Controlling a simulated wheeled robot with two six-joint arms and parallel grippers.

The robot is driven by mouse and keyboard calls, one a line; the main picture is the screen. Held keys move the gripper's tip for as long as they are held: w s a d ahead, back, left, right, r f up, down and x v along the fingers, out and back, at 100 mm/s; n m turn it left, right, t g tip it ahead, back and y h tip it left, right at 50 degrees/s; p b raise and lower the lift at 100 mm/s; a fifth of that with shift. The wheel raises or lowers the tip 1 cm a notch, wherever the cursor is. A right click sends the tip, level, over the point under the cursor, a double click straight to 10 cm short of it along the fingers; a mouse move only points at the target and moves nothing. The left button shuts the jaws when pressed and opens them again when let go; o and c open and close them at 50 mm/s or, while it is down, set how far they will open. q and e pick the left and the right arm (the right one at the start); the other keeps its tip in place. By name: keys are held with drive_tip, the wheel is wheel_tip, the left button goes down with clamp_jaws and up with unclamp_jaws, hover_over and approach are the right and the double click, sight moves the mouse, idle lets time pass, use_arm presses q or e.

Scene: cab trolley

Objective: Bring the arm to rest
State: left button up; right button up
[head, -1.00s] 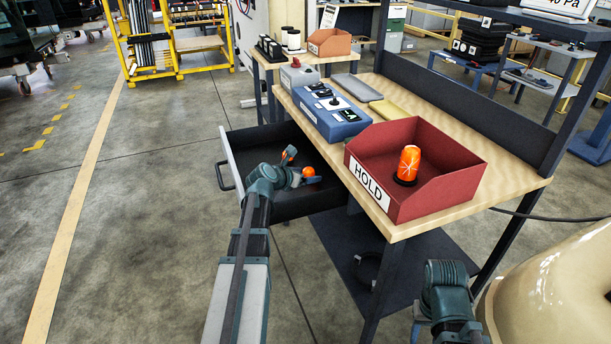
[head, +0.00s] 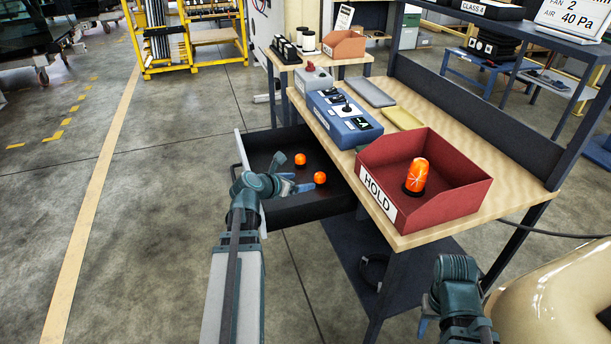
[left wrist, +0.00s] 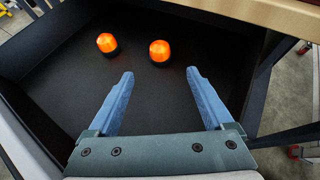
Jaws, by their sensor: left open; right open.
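My left gripper (head: 289,186) is at the near side of the open drawer (head: 300,212) in the head view. In the left wrist view its two blue fingers (left wrist: 158,95) are spread apart with nothing between them. Two orange beacons with dark bases stand in the drawer ahead of the fingertips: a left beacon (left wrist: 106,42) and a right beacon (left wrist: 160,50). They also show in the head view, one further back (head: 300,159) and one nearer (head: 320,178). My right gripper (head: 423,326) is low at the bottom right, apart from the workbench and mostly hidden by its own wrist.
A red HOLD bin (head: 456,197) with an orange beacon (head: 417,175) stands on the workbench (head: 433,236). A blue control box (head: 344,118) and flat grey and yellow pieces lie behind it. A cream rounded body (head: 560,295) is at the lower right. The floor at left is clear.

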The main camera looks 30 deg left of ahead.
use_arm(q)
drive_tip(key=shift+s+r, duration=0.2)
drive_tip(key=shift+s, duration=0.15)
idle(0.3)
